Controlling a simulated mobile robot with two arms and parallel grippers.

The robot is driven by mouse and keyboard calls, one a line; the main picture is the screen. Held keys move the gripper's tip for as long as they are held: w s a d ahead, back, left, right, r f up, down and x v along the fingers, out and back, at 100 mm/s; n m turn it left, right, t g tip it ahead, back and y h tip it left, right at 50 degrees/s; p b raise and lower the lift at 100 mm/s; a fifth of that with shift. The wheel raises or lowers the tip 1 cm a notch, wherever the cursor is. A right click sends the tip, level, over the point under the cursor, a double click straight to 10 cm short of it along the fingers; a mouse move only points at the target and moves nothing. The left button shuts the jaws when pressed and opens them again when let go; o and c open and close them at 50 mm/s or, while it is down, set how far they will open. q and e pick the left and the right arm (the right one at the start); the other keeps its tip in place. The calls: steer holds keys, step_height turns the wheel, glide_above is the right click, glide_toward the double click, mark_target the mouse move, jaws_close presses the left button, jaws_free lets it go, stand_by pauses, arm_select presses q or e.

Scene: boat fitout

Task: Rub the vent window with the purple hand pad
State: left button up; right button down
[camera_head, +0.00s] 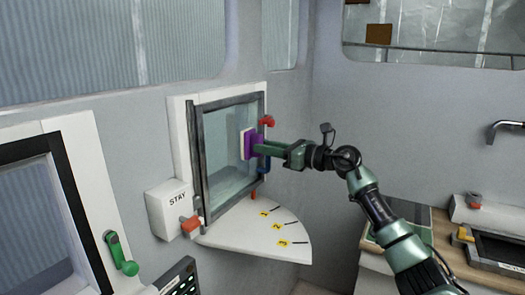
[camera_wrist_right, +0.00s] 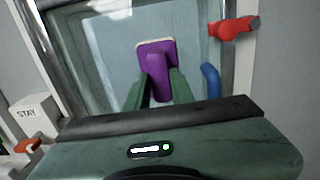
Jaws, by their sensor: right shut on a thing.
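The vent window (camera_head: 222,158) is a glass pane in a dark metal frame on the wall, left of centre in the head view. It also fills the upper part of the right wrist view (camera_wrist_right: 108,62). The purple hand pad (camera_head: 251,144) has a pale face turned to the glass, near the pane's right side. My right gripper (camera_head: 258,149) is shut on the pad's purple grip, which shows between the green fingers in the wrist view (camera_wrist_right: 157,82). The pad looks to be at or very near the glass; I cannot tell if it touches. My left gripper is not in view.
A red handle (camera_head: 267,121) and a blue handle (camera_head: 264,166) sit by the window's right edge. A white box marked STAY (camera_head: 172,207) with a red knob is at lower left. A numbered white quadrant shelf (camera_head: 240,238) juts out below. A counter (camera_head: 440,235) stands at right.

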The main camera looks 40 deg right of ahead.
steer(key=b+v, duration=0.4)
steer(key=v, duration=0.1)
steer(key=shift+r, duration=0.1)
steer(key=b+v, duration=0.3)
stand_by(0.6)
steer(key=shift+w, duration=0.1)
stand_by(0.3)
